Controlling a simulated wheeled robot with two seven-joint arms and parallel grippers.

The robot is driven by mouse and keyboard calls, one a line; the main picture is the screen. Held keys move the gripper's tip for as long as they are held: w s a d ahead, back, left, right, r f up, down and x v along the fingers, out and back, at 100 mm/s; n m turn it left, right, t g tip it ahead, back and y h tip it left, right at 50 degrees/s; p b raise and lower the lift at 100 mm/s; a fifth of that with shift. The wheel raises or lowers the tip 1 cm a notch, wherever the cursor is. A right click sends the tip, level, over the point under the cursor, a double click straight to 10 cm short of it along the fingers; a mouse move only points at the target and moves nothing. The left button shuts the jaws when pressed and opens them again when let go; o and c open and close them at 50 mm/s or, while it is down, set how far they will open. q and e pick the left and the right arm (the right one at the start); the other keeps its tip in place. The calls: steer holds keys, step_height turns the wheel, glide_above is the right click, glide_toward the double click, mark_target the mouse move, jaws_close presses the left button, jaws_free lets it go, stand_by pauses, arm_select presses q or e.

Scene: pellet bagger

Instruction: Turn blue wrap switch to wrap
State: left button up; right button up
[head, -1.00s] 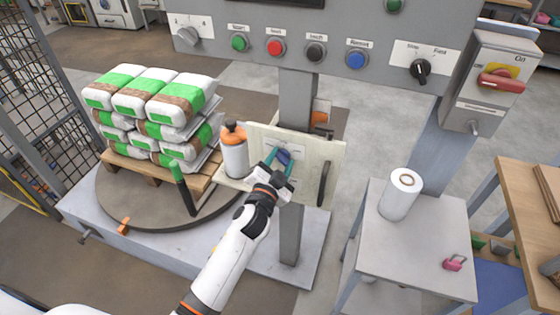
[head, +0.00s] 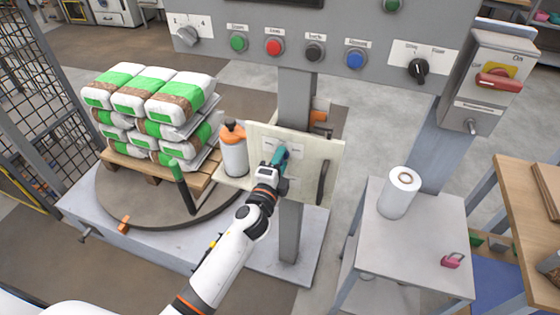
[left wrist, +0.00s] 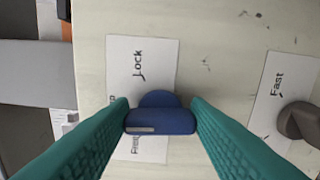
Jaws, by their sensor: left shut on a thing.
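The blue switch (left wrist: 160,120) sits on a pale panel (left wrist: 220,50), between the teal fingers of my left gripper (left wrist: 160,122) in the left wrist view. The fingers are shut on it, one on each side. Its bar has a pale mark at the left. A label reading "Lock" lies above it, and another label below is partly hidden. In the head view, my left gripper (head: 280,158) is at the front of the pale panel (head: 312,150), and the switch is mostly hidden behind it. My right gripper is not in view.
A dark knob (left wrist: 300,122) beside a "Fast" label is right of the switch. An orange-topped bottle (head: 234,152) stands left of the panel. A dark handle (head: 322,182) is at its right. The button console (head: 300,85) hangs above; stacked bags (head: 150,110) are at left.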

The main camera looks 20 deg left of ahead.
arm_select(q)
steer(key=shift+m, duration=0.5)
steer(key=o, duration=1)
steer(key=s+b, duration=0.1)
steer(key=s, duration=1.1)
steer(key=shift+a, duration=0.2)
